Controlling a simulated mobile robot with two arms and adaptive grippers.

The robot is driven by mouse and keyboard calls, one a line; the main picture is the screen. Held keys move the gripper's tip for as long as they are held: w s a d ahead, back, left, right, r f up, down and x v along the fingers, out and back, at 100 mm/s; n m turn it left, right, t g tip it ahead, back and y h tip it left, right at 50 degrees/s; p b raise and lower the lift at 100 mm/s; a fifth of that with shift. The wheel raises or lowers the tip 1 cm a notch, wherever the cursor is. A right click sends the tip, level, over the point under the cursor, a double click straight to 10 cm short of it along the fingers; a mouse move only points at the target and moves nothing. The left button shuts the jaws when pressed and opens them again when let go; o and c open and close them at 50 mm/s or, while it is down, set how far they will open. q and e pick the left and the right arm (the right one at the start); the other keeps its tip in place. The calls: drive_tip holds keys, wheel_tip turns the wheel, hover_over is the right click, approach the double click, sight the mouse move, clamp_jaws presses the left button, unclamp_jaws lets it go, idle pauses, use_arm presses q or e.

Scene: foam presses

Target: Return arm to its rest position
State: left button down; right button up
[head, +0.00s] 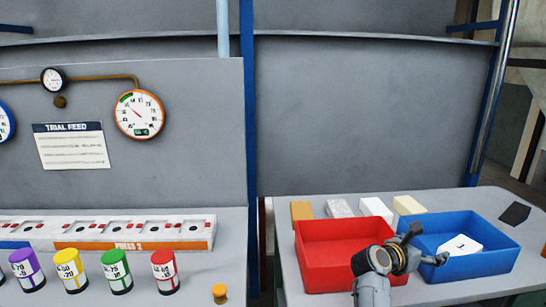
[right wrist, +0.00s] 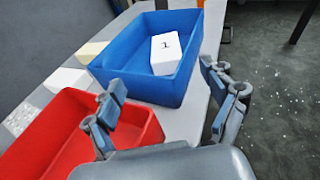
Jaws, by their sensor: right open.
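My right arm (head: 372,288) reaches in from the bottom of the head view. Its gripper (head: 427,246) is open over the side where the red bin (head: 318,268) and the blue bin (head: 505,262) meet. In the right wrist view, the two fingers of the gripper (right wrist: 163,78) are spread wide with nothing between them. A white block marked 1 (head: 460,246) lies inside the blue bin, apart from the fingers; it also shows in the right wrist view (right wrist: 165,54). My left gripper is not in view.
Several foam samples, including an orange-tan block (head: 301,210) and a cream block (head: 408,205), lie behind the bins. A dark flat piece (head: 515,213) lies at right. Coloured canisters (head: 117,272) and a press panel (head: 120,235) stand on the left bench. A blue post (head: 248,150) divides the benches.

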wheel_tip(320, 180, up, 6)
drive_tip(key=s+a+n+t+h, duration=0.1)
drive_tip(key=n+t+h, duration=0.1)
drive_tip(key=n+t, duration=0.5)
drive_tip(key=s+a+n+t+y, duration=0.2)
drive_tip(key=a+n+t+y, duration=0.65)
drive_tip(key=n, duration=0.65)
drive_tip(key=s+a+f+n+g+y, duration=0.9)
drive_tip(key=a+f+n+y, duration=0.45)
drive_tip(key=n, duration=0.55)
drive_tip(key=s+f+n+g+h, duration=0.3)
drive_tip(key=s+f+n+g, duration=0.2)
drive_tip(key=s+f, duration=0.7)
drive_tip(key=s+d+f+n+g+h, duration=0.2)
drive_tip(key=s+d+g, duration=0.1)
drive_tip(key=s, duration=0.5)
drive_tip(key=s+d+f+n+g+h, duration=0.1)
drive_tip(key=s+d+g, duration=0.15)
drive_tip(key=s, duration=0.65)
wheel_tip(320, 180, down, 26)
drive_tip(key=r+g, duration=0.1)
drive_tip(key=s+d+f+g, duration=0.1)
drive_tip(key=s+d+f, duration=0.1)
drive_tip(key=s+f, duration=1.4)
drive_tip(key=shift+s+d+f+n+h, duration=0.15)
drive_tip(key=shift+s+f+n+h, duration=0.1)
drive_tip(key=shift+s+n+h, duration=0.1)
